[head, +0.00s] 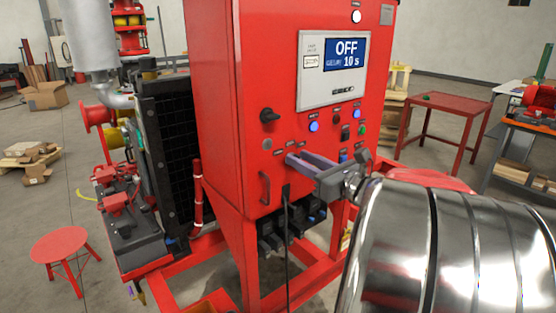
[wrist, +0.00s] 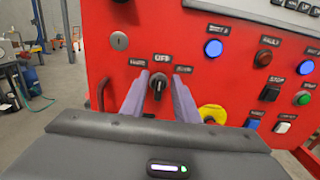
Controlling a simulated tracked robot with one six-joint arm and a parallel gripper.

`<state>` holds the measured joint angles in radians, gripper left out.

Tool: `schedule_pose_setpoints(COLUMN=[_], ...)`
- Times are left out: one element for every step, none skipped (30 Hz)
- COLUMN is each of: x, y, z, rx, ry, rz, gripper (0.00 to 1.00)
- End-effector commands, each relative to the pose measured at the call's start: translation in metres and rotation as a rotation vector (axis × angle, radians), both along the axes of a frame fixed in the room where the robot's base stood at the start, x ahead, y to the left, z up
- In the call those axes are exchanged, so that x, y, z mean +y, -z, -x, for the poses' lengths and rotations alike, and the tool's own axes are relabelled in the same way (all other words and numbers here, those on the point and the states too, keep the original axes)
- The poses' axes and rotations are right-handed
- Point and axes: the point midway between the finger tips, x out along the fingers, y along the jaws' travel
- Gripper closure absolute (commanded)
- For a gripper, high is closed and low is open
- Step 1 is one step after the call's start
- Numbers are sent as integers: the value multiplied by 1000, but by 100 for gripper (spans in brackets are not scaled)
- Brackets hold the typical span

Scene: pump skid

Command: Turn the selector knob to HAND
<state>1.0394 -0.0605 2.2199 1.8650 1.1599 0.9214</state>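The black selector knob (wrist: 158,86) is on the red cabinet's front, under a label reading OFF, with its grip roughly upright. Smaller labels sit to its upper left and upper right, too blurred to read surely. My gripper (wrist: 158,98) is open, with one purple finger on each side of the knob and a visible gap to it on both sides. In the head view my gripper (head: 293,159) reaches the panel from the right and hides the knob. The cabinet's display (head: 345,53) reads OFF and 10 s.
A black rotary handle (head: 270,115) is above the gripper, and a door handle (head: 265,187) is below left. A yellow round part (wrist: 212,113) sits close right of the right finger. Blue lamps, buttons and switches lie further right. A black cable (head: 287,230) hangs below.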

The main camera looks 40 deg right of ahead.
Motion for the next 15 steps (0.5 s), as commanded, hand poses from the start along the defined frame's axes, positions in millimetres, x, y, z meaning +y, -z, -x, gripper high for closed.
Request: schedule_pose_setpoints(x=[0,0,0,0,0,0,0,0,0,0,0,0,0,0,0], y=[0,0,0,0,0,0,0,0,0,0,0,0,0,0,0], z=[-1,-1,-1,-1,-1,-1,-1,-1,-1,-1,-1,-1,-1,-1,-1], rx=[0,0,0,0,0,0,0,0,0,0,0,0,0,0,0], ry=[0,0,0,0,0,0,0,0,0,0,0,0,0,0,0], rz=[0,0,0,0,0,1,1,1,1,1,1,1,1,1,1], gripper=[72,72,72,72,72,72,72,72,75,77,79,82,84,86,89])
